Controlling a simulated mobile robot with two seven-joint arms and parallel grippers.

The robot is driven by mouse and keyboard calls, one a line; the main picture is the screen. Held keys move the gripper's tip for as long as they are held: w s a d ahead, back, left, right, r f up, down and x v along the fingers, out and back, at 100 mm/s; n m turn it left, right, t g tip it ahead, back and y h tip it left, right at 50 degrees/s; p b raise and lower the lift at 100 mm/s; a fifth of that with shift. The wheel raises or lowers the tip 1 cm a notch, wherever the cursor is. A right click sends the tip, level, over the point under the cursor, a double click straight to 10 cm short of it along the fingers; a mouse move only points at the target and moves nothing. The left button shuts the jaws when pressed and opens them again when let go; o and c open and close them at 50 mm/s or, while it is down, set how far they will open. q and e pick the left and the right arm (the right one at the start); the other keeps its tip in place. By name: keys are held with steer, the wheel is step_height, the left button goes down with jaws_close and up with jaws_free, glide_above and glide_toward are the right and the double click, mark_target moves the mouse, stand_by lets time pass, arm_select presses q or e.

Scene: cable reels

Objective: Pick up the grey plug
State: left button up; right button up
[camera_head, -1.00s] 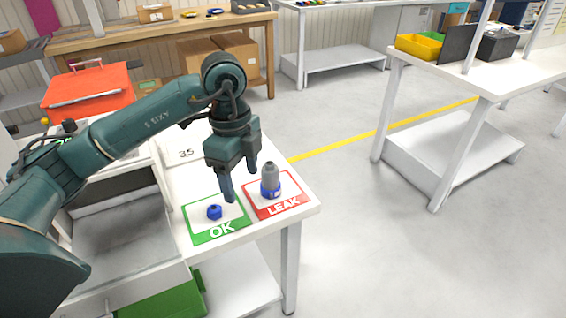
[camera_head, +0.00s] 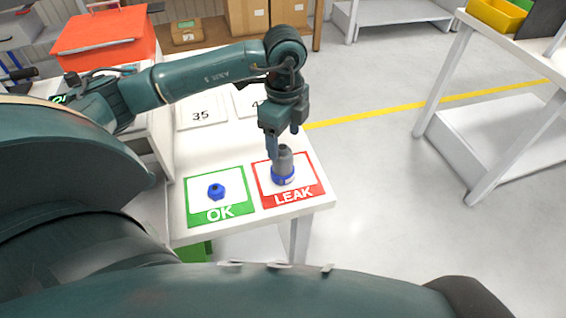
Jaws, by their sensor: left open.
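The grey plug (camera_head: 285,161) stands upright with a blue collar at its base, on the red-bordered LEAK card (camera_head: 304,194) near the table's right edge. My left gripper (camera_head: 284,143) points down at the plug's top from just behind it. Its fingers are apart, one of them showing in front of or beside the plug's left side. I cannot tell whether a finger touches the plug. A small blue fitting (camera_head: 216,192) sits on the green-bordered OK card (camera_head: 221,212), left of the plug. My right gripper is out of view.
The white table (camera_head: 190,155) carries cards behind the plug, one marked 35 (camera_head: 203,113). A red toolbox (camera_head: 105,35) is at the back left. The white bench (camera_head: 520,110) on the right is apart, with open floor between.

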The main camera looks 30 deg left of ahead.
mark_target(283, 148)
arm_select(q)
steer(key=shift+a+f+p, duration=0.1)
steer(key=shift+f+p, duration=0.35)
steer(key=shift+f, duration=2.5)
steer(key=c, duration=1.2)
